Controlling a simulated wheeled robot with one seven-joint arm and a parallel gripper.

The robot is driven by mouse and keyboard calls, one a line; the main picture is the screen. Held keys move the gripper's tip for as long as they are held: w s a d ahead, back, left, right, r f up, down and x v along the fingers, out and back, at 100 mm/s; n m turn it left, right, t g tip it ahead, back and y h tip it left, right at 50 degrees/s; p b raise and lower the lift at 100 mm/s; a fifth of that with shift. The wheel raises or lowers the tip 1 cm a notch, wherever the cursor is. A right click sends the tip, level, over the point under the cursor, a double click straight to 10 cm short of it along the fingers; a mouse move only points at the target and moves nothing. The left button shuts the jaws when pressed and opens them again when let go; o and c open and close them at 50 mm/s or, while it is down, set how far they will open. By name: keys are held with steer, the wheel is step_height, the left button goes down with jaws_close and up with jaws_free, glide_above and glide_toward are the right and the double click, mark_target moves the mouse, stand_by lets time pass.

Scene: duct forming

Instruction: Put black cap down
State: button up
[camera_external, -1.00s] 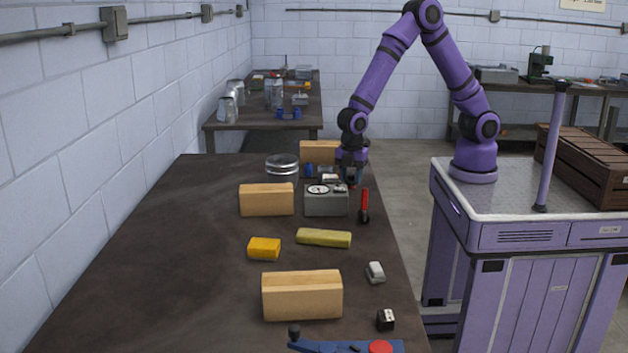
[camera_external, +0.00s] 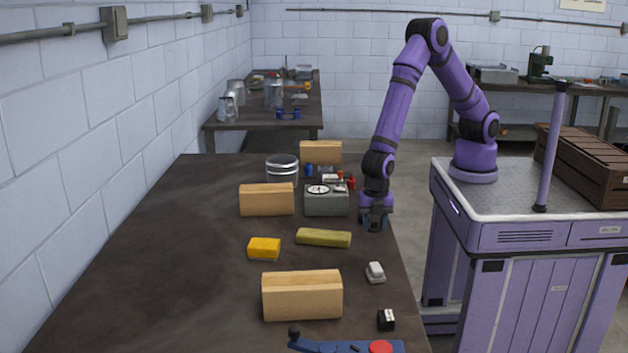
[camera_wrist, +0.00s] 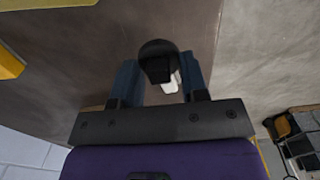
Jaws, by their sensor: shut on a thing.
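My gripper (camera_external: 375,222) points down over the right side of the dark bench, to the right of the grey gauge box (camera_external: 327,204). In the wrist view, the blue fingers of my gripper (camera_wrist: 159,72) are shut on the black cap (camera_wrist: 157,48), a round dark piece between the fingertips. A small white piece (camera_wrist: 171,85) shows just beside the cap, partly hidden by it. In the external view I cannot make out the cap at the fingertips. Whether the cap touches the bench is unclear.
The bench's right edge runs close by my gripper. A yellow-green bar (camera_external: 323,238), a yellow block (camera_external: 264,248), wooden blocks (camera_external: 302,296) (camera_external: 266,200) and a small grey-white part (camera_external: 376,272) lie around. The bench's left side (camera_external: 150,260) is bare.

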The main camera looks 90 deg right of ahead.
mark_target(374, 228)
step_height(374, 228, down, 3)
steer(key=shift+r, duration=0.1)
steer(key=shift+w+a+f, duration=0.1)
steer(key=shift+f, duration=0.3)
steer(key=w+a, duration=0.2)
steer(key=w, duration=0.2)
steer(key=w+a+f, duration=0.1)
steer(key=w+a, duration=0.1)
steer(key=w, duration=0.3)
steer(key=w+a, duration=0.2)
steer(key=w, duration=0.3)
steer(key=shift+w+a+f, duration=0.1)
steer(key=shift+a+f, duration=0.25)
steer(key=shift+a, duration=0.05)
steer(key=shift+f, duration=1.7)
steer(key=shift+f, duration=0.1)
steer(key=o, duration=0.9)
